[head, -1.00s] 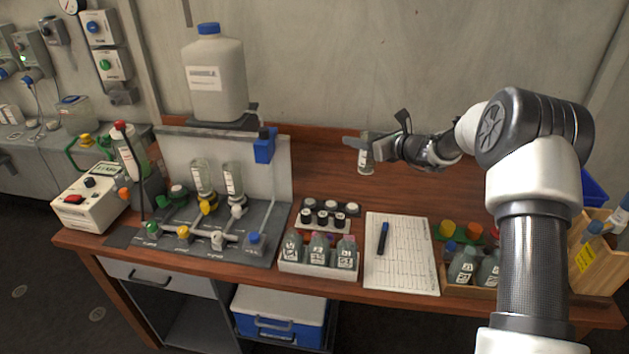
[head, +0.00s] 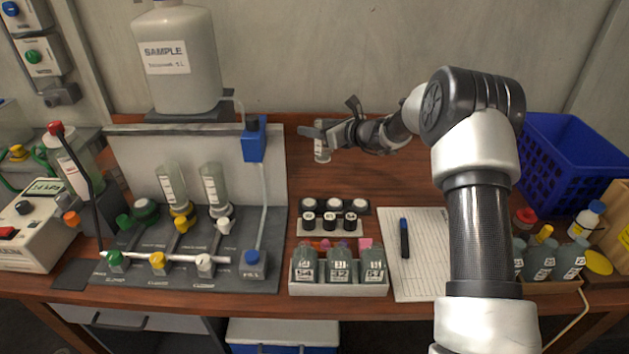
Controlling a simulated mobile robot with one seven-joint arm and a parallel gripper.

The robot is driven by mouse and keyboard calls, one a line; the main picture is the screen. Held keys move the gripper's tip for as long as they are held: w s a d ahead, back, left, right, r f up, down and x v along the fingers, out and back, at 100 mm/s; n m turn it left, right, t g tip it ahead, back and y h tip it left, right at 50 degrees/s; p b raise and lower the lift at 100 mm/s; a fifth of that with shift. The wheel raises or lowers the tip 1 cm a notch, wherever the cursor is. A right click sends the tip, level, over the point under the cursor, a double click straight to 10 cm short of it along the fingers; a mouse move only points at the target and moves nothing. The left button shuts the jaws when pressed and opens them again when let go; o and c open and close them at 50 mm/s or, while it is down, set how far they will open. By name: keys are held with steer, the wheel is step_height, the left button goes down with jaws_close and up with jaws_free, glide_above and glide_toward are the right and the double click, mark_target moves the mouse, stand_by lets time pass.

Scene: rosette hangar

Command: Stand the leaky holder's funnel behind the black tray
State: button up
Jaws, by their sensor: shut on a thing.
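My gripper (head: 322,132) is shut on a clear funnel (head: 321,152), held upright over the back of the wooden bench. It is behind the black tray (head: 364,206), which carries white-capped jars; bare wood shows between them. I cannot tell whether the funnel's lower end touches the bench. On the grey filter stand, two similar funnels stand upright, one on the yellow-valve holder (head: 181,212) and one on the white-valve holder (head: 222,214). The green-valve holder (head: 145,209) at the left bears no funnel.
A white rack (head: 337,289) of labelled bottles and a light tray of black-capped vials (head: 329,221) stand in front of the black tray. A blue pump box (head: 254,142) and tube stand left of my gripper. A sheet with a pen (head: 404,238) lies right. A blue basket (head: 575,150) is back right.

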step_height(320, 180, down, 9)
steer(key=shift+f, duration=0.2)
steer(key=shift+s, duration=0.1)
steer(key=shift+f+b, duration=0.15)
steer(key=shift+b, duration=0.2)
steer(key=o, duration=1.2)
steer(key=shift+c, duration=0.2)
